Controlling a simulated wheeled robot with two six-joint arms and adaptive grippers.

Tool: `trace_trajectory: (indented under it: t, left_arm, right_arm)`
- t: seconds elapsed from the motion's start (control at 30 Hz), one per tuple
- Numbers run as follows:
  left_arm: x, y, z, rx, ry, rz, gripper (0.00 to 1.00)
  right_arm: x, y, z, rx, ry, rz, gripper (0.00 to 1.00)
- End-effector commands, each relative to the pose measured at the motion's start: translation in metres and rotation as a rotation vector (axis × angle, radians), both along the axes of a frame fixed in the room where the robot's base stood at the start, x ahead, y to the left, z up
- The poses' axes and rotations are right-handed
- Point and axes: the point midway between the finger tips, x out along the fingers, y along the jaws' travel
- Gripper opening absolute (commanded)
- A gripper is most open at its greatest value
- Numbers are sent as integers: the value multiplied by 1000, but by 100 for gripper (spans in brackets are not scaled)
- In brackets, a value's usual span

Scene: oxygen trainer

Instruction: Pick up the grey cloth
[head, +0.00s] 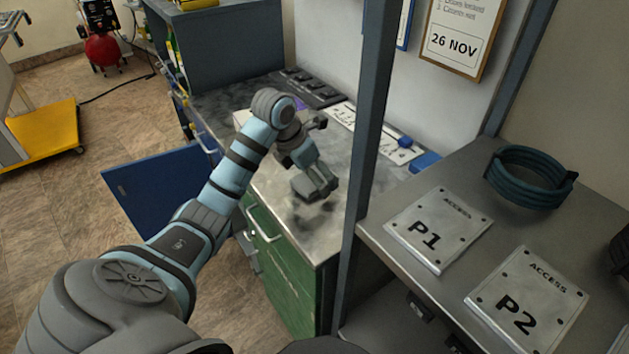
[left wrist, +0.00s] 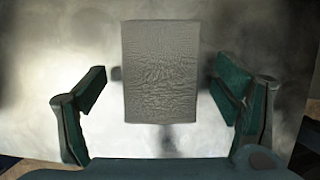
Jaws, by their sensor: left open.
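The grey cloth (left wrist: 160,70) is a flat, wrinkled rectangle in the middle of the left wrist view, over the worn metal bench top (left wrist: 45,60). My left gripper (head: 316,190) is above the front part of that bench in the head view. In the left wrist view its two fingers stand wide apart, one on each side of the cloth, with clear gaps and no contact visible. In the head view I cannot tell the cloth apart from the gripper. My right gripper is in neither view.
A grey upright post (head: 365,130) stands right of my left arm. Beyond it, a shelf holds plates P1 (head: 438,229) and P2 (head: 527,303) and a coiled hose (head: 528,178). A blue panel (head: 160,195) sticks out left of the bench. Blue items (head: 424,162) lie at the bench's back.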

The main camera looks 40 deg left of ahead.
Motion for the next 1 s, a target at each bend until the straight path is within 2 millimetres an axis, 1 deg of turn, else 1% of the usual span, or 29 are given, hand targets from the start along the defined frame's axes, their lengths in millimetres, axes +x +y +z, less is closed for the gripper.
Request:
trace_trajectory:
  t: [0.7,0.77,0.9,0.97,1.0]
  left_arm:
    - [0,0,-5,-1,0,0,83]
    - [0,0,-5,-1,0,0,74]
    - [0,0,-5,0,0,0,51]
    - [0,0,-5,0,1,1,42]
    - [0,0,-5,0,2,1,38]
  right_arm:
    - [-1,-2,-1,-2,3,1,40]
    - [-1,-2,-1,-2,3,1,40]
    - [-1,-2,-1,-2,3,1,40]
    - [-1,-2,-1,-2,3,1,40]
    - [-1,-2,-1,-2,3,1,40]
